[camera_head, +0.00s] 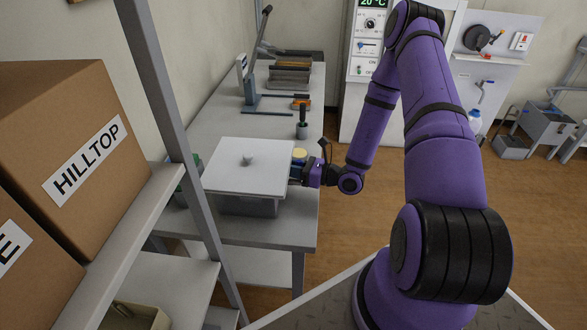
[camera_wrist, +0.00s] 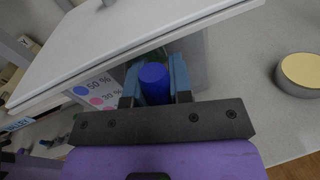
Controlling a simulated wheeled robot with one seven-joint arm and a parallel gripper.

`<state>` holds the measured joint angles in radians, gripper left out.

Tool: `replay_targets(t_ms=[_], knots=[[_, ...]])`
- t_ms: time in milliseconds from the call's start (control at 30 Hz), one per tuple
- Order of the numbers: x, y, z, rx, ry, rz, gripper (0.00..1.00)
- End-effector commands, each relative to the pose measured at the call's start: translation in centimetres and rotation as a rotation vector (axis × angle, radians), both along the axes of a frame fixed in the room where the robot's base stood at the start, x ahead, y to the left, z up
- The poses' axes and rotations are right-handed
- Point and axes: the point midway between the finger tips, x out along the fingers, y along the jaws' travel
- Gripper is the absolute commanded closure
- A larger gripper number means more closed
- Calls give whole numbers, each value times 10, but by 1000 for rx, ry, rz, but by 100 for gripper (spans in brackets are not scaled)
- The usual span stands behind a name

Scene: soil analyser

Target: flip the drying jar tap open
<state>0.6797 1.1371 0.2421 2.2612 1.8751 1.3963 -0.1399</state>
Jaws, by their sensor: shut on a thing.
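The drying jar (camera_head: 248,206) is a grey box on the bench, under a wide pale square lid (camera_head: 245,172) with a small knob on top. In the wrist view the lid (camera_wrist: 110,42) slants across the upper left, and a card (camera_wrist: 98,92) with blue and pink dots and percent figures shows on the jar. My gripper (camera_head: 299,173) is at the jar's right side. In the wrist view its fingers are shut on a short blue cylinder (camera_wrist: 154,82), apparently the tap handle, just below the lid's edge. The tap's body is mostly hidden, so its position is unclear.
A round tin with a yellowish top (camera_wrist: 302,72) stands beside the jar. A dark-handled tool in a small holder (camera_head: 302,122) and a lever press (camera_head: 250,85) stand farther back. A shelf with cardboard boxes (camera_head: 75,150) is at the left.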

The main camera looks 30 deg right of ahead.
Motion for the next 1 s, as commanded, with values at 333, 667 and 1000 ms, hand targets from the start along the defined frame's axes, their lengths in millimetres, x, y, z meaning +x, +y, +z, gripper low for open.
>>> replay_targets(t_ms=[333,667,1000], knots=[[-1,0,-1,-1,1,0,55],[-15,-14,0,-2,3,-3,55],[-60,-56,2,-2,3,-3,55]])
